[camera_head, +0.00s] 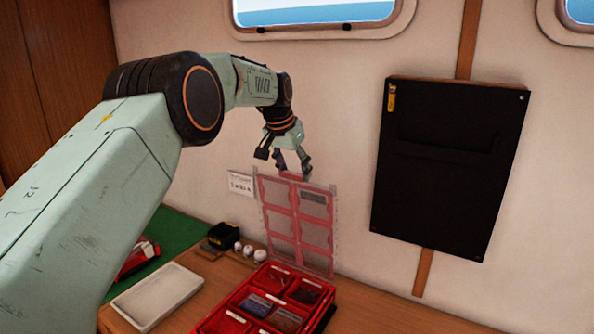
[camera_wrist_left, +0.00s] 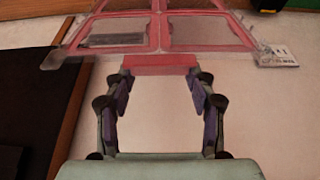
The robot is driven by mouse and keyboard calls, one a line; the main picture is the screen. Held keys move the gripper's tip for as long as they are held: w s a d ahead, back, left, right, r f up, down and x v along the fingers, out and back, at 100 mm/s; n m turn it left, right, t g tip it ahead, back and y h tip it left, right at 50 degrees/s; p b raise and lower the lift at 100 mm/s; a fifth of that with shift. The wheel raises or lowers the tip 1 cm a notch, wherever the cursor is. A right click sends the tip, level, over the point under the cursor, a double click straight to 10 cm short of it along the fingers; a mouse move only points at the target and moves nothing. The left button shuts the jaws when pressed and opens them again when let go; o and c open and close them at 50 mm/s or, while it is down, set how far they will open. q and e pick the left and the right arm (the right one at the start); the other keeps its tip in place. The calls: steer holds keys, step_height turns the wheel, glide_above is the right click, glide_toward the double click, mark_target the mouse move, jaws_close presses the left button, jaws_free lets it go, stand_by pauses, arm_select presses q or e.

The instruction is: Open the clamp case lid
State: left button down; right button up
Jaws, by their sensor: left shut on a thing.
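The red clamp case (camera_head: 235,297) sits on the wooden bench with its divided compartments uncovered and parts inside. Its clear lid with red framing (camera_head: 297,212) stands raised, nearly upright, behind the case near the wall. My left gripper (camera_head: 292,172) is at the lid's top edge, shut on the red tab. In the left wrist view the two fingers (camera_wrist_left: 161,76) sit at either side of the red tab (camera_wrist_left: 160,65), with the lid (camera_wrist_left: 160,30) beyond. The lid's hinge is partly hidden behind the case. My right gripper is not in view.
A white tray (camera_head: 157,296) lies left of the case. A black box (camera_head: 222,236) and small white balls (camera_head: 249,249) stand behind it, near a red object on a green mat (camera_head: 180,232). A black wall panel (camera_head: 450,165) hangs at the right. Bench right of the case looks clear.

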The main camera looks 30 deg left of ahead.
arm_select(q)
steer(key=shift+w+f, duration=0.1)
steer(key=shift+f, duration=0.2)
stand_by(0.4)
steer(key=c, duration=0.9)
jaws_free()
steer(key=o, duration=0.5)
steer(key=shift+w, duration=0.35)
steer(key=shift+c, duration=0.2)
steer(key=shift+s+r, duration=0.1)
steer(key=shift+r, duration=0.05)
steer(key=v, duration=1.2)
